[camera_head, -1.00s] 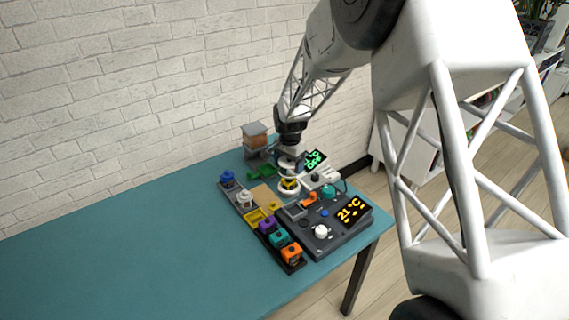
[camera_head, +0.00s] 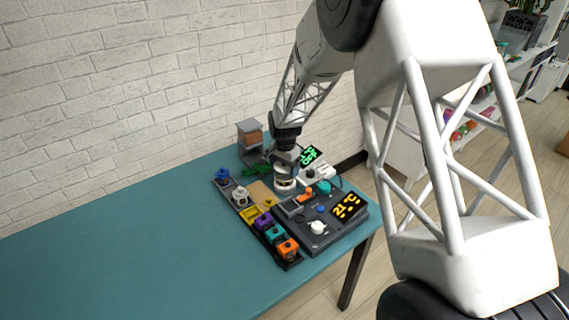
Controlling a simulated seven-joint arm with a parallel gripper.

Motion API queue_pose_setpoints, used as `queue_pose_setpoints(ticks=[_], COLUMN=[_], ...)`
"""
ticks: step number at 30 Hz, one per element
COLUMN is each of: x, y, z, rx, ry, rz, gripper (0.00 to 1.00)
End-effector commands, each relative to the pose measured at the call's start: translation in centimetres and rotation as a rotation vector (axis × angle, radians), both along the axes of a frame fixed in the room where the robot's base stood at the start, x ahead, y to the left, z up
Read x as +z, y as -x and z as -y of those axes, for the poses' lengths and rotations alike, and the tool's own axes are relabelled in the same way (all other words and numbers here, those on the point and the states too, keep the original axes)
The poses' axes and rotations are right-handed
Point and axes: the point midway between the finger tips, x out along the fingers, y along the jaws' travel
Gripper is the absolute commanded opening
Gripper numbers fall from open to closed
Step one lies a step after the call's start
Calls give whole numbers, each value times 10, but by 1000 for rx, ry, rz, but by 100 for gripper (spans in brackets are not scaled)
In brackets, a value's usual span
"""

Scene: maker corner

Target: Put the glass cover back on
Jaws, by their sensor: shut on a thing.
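My gripper (camera_head: 286,161) is at the back right of the teal table, pointing down and shut. It is on what appears to be the glass cover (camera_head: 286,173), small and hard to make out under the fingers. The cover is directly over a round white base (camera_head: 284,190) on the table. Whether the cover touches the base I cannot tell. The yellow piece on the base is mostly hidden now.
A dark console (camera_head: 320,218) with an orange 21 °C display is to the right. A row of coloured blocks in a dark tray (camera_head: 290,263) runs along the left. A grey stand (camera_head: 250,137) is behind. The teal table (camera_head: 130,255) is clear at left.

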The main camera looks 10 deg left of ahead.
Motion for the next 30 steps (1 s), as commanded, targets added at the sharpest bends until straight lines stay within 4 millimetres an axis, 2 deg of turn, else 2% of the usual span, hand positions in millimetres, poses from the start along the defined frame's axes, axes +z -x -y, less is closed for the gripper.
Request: queue_pose_setpoints(ticks=[12, 30], x=[-24, -28], y=[0, 0], z=[0, 0], rx=[0, 0], ry=[0, 0], rz=[0, 1], gripper=[57, 57])
